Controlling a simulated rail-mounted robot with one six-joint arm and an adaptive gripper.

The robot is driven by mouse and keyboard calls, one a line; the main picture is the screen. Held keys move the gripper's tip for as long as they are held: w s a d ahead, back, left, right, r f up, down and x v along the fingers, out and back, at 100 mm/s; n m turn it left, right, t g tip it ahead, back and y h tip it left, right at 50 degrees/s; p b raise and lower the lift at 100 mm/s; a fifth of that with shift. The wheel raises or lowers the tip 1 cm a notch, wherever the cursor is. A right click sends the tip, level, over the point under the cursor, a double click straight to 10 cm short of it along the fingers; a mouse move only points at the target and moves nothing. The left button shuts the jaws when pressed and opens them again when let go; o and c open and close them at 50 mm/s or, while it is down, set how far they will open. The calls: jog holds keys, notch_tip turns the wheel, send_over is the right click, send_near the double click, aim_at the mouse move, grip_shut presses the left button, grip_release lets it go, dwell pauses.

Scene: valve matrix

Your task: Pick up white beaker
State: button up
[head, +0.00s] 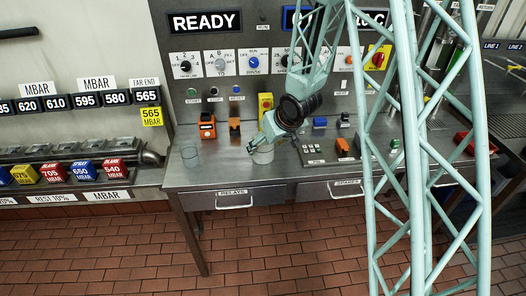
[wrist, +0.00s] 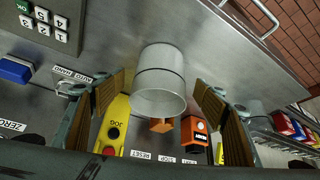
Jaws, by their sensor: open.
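The white beaker (head: 264,155) stands on the steel bench near its front edge in the head view, partly covered by my gripper (head: 257,143). In the wrist view the white beaker (wrist: 160,78) shows whole, with its round rim facing the camera. My gripper (wrist: 162,88) is open, with one finger on each side of the beaker. Gaps show between the fingers and the beaker wall, and nothing is gripped.
Orange boxes (head: 207,126) and a yellow pendant (head: 265,105) stand behind the beaker. A keypad panel (head: 313,151) lies to its right. Drawers with handles (head: 235,202) are below the bench edge.

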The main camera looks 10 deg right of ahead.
jog(key=shift+f, duration=0.1)
jog(key=shift+b+x, duration=0.6)
jog(key=shift+x, duration=1.3)
jog(key=shift+w+a+f, duration=0.1)
jog(key=shift+w+f, duration=0.25)
jog(key=shift+f, duration=0.15)
jog(key=c, duration=0.9)
jog(key=shift+c, duration=0.2)
jog(key=shift+r, duration=0.1)
